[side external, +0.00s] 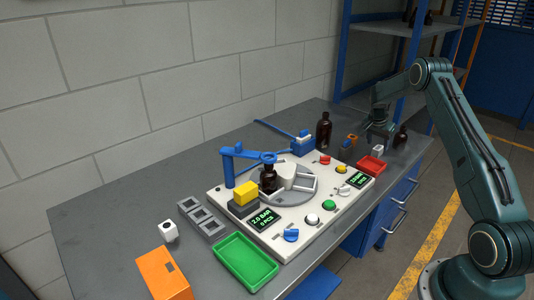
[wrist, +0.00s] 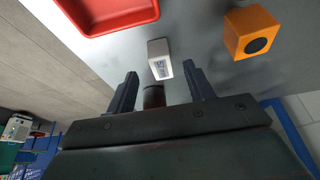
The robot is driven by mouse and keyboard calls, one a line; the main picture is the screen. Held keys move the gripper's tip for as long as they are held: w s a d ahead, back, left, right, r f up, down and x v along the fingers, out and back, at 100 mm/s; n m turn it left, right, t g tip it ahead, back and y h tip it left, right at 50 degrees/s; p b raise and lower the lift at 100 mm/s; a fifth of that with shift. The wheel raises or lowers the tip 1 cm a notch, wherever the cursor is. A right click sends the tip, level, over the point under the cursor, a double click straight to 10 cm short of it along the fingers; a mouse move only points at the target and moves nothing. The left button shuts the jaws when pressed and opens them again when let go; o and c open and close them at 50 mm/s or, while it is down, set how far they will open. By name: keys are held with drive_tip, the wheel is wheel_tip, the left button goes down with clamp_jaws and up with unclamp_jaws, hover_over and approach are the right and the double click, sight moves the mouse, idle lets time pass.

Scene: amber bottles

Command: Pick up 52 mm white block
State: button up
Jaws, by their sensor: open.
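A small white block (wrist: 158,52) with a dark printed marking stands on the grey bench in the wrist view. It also shows in the side view as a small white block (side external: 377,150) just below my gripper (side external: 381,134). In the wrist view my gripper (wrist: 160,70) is open, with one finger on each side of the view. The block appears beyond and between the fingertips, and nothing is held. I cannot tell the exact gap between the fingers and the block.
A red tray (side external: 371,165) and an orange block (wrist: 251,33) flank the white block. A dark brown object (wrist: 154,97) shows between the fingers. A small amber bottle (side external: 400,137) and a taller one (side external: 324,130) stand nearby. A white station panel (side external: 330,213) lies left.

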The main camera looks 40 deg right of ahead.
sight(377, 149)
drive_tip(key=shift+x, duration=2.3)
drive_tip(key=c, duration=1.1)
